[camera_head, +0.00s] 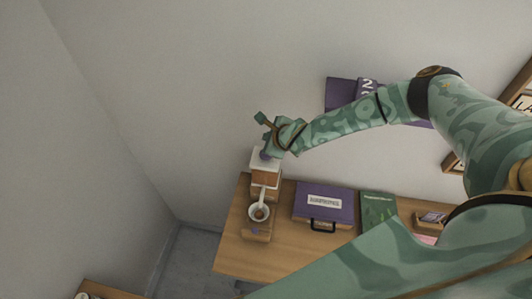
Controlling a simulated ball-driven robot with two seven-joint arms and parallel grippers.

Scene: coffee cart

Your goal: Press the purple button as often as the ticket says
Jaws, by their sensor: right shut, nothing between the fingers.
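The coffee machine (265,180), wooden with a white top, stands at the left part of the table. A small purple patch (266,155) shows on its white top, right under my right gripper (270,148); this looks like the purple button, mostly hidden by the hand. My right gripper is shut and empty, and I cannot tell whether it touches the button. A purple card (367,85) on the wall shows a white "2" with another mark under it; my right arm hides its lower part. I cannot tell surely whether it is the ticket. My left gripper is out of view.
A white cup (259,212) stands in front of the machine. A purple case (323,204) with a black handle and a green book (378,210) lie on the wooden table (287,245). A wooden-framed board (519,100) hangs at the right.

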